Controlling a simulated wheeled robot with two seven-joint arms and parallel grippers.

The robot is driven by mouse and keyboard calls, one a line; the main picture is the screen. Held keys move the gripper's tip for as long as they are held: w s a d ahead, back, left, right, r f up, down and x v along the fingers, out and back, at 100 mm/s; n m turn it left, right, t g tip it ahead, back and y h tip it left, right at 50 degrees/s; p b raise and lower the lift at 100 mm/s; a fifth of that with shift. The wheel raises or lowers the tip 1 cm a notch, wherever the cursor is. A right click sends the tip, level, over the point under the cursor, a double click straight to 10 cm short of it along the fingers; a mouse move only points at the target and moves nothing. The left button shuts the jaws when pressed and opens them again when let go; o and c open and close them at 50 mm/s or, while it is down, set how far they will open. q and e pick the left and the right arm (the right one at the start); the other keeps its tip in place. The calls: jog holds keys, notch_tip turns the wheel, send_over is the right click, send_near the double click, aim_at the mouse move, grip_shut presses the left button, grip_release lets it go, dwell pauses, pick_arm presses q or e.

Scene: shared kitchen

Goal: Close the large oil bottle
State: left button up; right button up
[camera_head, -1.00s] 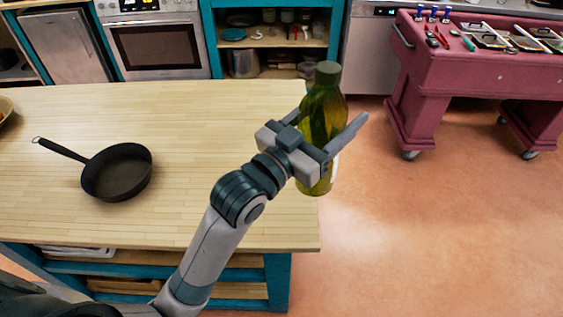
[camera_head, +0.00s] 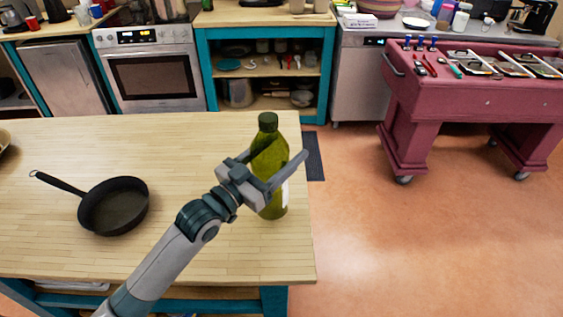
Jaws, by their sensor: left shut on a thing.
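The large oil bottle (camera_head: 270,155) is green, with a pale label partly showing low on its right side. A dark green cap (camera_head: 267,121) sits on top of its neck. The bottle is upright, over the right end of the wooden counter. I cannot tell whether its base touches the wood. My left gripper (camera_head: 270,172) is shut on the bottle's body, one finger to its right and the other mostly hidden. My right gripper is not in view.
A black frying pan (camera_head: 114,206) lies on the left of the wooden counter (camera_head: 190,145). A maroon cart (camera_head: 478,95) with tools stands at the right on the open floor (camera_head: 420,240). An oven (camera_head: 150,75) and open shelves stand behind.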

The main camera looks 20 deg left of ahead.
pick_arm(q)
jog(key=shift+f, duration=0.35)
notch_tip(320, 180, down, 3)
jog(key=shift+r+p, duration=0.1)
jog(key=shift+p, duration=0.5)
jog(key=shift+f, duration=0.35)
jog(key=o, duration=2.1)
jog(key=shift+c, duration=0.2)
jog(key=shift+s, duration=0.1)
